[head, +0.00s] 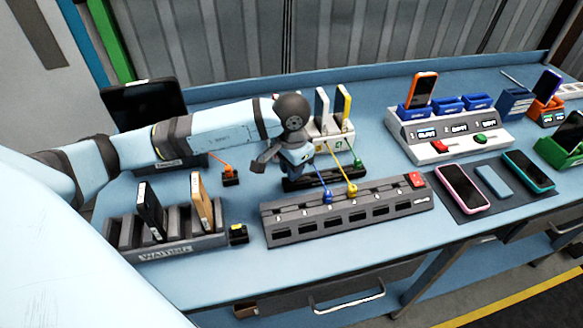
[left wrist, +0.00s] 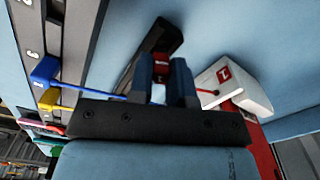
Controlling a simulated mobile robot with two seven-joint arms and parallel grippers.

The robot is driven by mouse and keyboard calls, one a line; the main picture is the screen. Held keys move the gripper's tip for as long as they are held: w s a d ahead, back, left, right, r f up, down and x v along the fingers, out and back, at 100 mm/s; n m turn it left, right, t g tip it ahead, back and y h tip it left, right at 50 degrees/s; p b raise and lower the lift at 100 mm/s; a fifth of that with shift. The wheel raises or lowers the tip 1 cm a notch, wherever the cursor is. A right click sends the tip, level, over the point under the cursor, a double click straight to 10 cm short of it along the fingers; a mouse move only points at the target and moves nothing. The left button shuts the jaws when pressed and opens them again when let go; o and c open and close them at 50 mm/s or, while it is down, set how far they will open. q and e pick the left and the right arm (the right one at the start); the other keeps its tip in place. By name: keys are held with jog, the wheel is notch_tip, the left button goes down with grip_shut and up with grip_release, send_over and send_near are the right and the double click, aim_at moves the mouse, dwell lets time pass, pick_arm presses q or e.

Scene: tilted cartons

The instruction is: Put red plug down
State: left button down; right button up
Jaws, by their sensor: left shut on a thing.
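My left gripper (head: 297,168) is at the middle of the bench, low over a long black holder (head: 312,181). In the left wrist view its fingers (left wrist: 168,85) are shut on the red plug (left wrist: 162,61), of which only a small red part shows between them. A thin red cable runs from the fingers to a white unit (left wrist: 234,86) with a red label. The black holder (left wrist: 166,36) lies just beyond the fingertips. I cannot tell whether the plug touches it. In the head view the gripper hides the plug. My right gripper is not in view.
A grey socket strip (head: 345,213) stands in front, with blue (head: 327,196) and yellow (head: 351,188) plugs at its back edge. The white dock (head: 328,137) stands behind. A black rack (head: 170,235) is at left; phones lie on a dark mat (head: 490,190) at right.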

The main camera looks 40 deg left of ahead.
pick_arm(q)
jog(key=c, duration=1.1)
grip_release()
jog(key=shift+o, duration=0.2)
jog(key=shift+r, duration=0.1)
jog(key=shift+r+p, duration=0.25)
jog(key=shift+p, duration=0.25)
jog(key=shift+r+p, duration=0.35)
jog(key=shift+p, duration=0.15)
notch_tip(320, 180, up, 12)
jog(key=b, duration=0.1)
jog(key=shift+b, duration=0.3)
